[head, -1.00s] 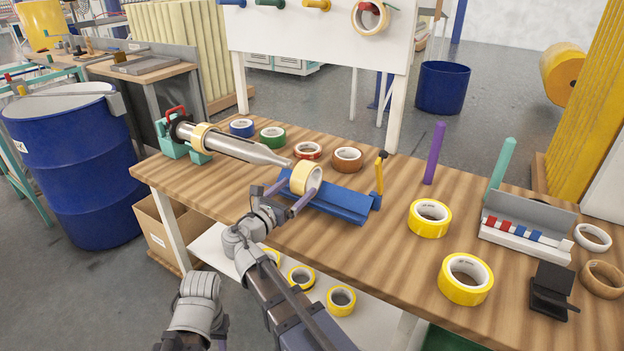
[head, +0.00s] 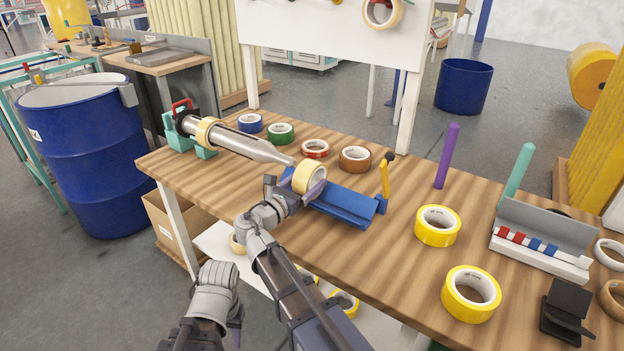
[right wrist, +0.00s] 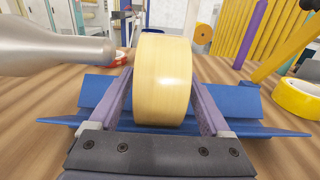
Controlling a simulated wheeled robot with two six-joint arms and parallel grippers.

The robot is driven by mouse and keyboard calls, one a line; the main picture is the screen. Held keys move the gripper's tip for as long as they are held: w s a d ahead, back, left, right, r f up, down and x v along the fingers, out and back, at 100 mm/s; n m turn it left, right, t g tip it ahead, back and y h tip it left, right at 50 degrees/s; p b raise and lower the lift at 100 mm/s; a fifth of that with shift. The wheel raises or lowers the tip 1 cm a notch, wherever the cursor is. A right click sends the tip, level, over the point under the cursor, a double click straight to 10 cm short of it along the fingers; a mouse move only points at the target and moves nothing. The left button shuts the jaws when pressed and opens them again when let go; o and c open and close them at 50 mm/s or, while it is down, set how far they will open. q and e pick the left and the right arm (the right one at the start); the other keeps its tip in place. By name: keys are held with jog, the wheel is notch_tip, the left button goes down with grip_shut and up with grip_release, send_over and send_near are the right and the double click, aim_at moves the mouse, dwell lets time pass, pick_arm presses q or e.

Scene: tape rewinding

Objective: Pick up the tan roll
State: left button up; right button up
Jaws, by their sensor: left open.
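The tan roll (head: 309,178) stands on edge in the blue cradle (head: 345,207) on the workbench. It also shows in the right wrist view (right wrist: 163,80). My right gripper (head: 300,190) has its two purple fingers (right wrist: 162,92) on either side of this roll. Narrow gaps show between the fingers and the roll, so it looks open around it. My left gripper (head: 238,322) is low at the front, off the bench and away from the roll. It is open, and its fingertips are partly hidden.
A grey tapered spindle (head: 245,143) with a tan ring points at the roll from the left. An orange-yellow post (head: 385,178) stands at the cradle's right end. Yellow rolls (head: 437,226) and a strip holder (head: 540,245) lie to the right. Small rolls line the back.

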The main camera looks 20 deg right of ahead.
grip_shut()
dwell(0.4)
jog(key=shift+r, duration=0.15)
notch_tip(320, 180, up, 10)
jog(key=p, duration=1)
notch_tip(320, 180, up, 12)
jog(key=p, duration=1.2)
